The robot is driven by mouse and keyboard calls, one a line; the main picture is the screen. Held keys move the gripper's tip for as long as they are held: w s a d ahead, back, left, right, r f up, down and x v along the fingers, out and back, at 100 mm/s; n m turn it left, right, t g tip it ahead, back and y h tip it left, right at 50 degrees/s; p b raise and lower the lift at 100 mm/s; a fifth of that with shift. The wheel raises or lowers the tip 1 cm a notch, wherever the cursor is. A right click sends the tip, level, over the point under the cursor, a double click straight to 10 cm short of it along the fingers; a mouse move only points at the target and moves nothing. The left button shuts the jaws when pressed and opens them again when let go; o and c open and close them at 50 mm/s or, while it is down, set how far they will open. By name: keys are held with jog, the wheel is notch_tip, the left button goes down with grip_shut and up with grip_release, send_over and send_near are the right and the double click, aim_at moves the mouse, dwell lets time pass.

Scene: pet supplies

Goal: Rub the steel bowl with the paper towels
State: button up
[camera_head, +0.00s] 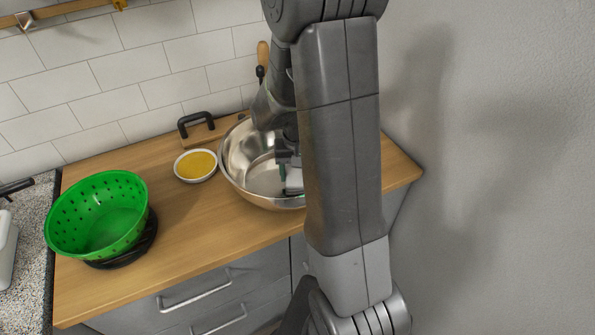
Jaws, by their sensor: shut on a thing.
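The steel bowl (239,150) stands on the wooden worktop near the wall, its right part hidden behind my arm. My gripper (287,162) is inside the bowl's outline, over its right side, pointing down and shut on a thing. A small pale piece with a green edge shows just below the jaws, which I take for the paper towels (294,181); most of it is hidden by my arm. I cannot tell whether it touches the bowl.
A small white bowl of yellow food (196,165) stands left of the steel bowl. A green colander (98,215) sits on a dark round base further left. A board with a black handle (197,122) lies behind. Bare worktop (190,235) is in front.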

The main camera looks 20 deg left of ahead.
jog(key=shift+f+b, duration=0.4)
jog(key=shift+f, duration=0.15)
jog(key=shift+w+d+r, duration=0.1)
jog(key=shift+w+d, duration=0.95)
jog(key=shift+w, duration=0.35)
jog(key=shift+s+a+b, duration=0.15)
jog(key=shift+s+a, duration=0.4)
jog(key=shift+s, duration=0.2)
jog(key=shift+s+a+b, duration=0.15)
jog(key=shift+s+a, duration=0.35)
jog(key=shift+s, duration=0.2)
jog(key=shift+r+p, duration=2.2)
jog(key=shift+r, duration=0.7)
jog(key=shift+r, duration=0.1)
